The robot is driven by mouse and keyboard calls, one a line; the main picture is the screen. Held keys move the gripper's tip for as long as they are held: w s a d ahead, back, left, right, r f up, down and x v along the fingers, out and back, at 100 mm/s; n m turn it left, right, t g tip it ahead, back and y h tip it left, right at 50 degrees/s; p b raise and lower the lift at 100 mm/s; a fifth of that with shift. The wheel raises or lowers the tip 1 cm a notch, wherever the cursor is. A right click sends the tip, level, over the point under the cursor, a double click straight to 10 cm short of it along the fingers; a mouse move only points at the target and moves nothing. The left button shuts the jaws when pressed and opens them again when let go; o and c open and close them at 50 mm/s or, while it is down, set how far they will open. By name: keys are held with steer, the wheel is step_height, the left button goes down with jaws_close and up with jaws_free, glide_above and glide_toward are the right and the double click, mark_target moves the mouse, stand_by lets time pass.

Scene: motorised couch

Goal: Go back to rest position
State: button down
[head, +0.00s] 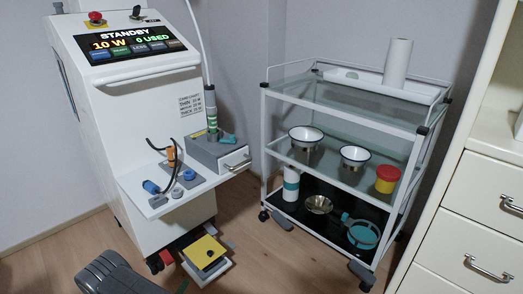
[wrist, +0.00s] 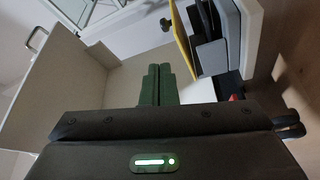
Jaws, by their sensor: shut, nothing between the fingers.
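My gripper (wrist: 157,85) shows in the wrist view, its two dark green fingers together with nothing between them. The fingers point at a plain beige surface beside a pale panel with a metal handle (wrist: 38,40). I cannot tell whether the fingertips touch anything. A yellow-edged white item with dark grey parts (wrist: 212,45) is to the right of the fingers. In the head view, a dark grey ribbed part at the lower left appears to be my arm; the fingers are not visible there.
A white console (head: 130,100) reads STANDBY, with a shelf of blue and orange connectors (head: 172,158). A yellow-topped pedal unit (head: 205,252) is on the floor. A trolley (head: 340,130) holds bowls and a roll (head: 397,65). Drawers (head: 485,215) stand right. Floor between console and trolley is partly clear.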

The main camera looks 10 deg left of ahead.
mark_target(202, 264)
steer(key=shift+w, duration=0.1)
steer(key=b+x, duration=0.3)
steer(key=x, duration=0.9)
steer(key=shift+w+d+f, duration=0.1)
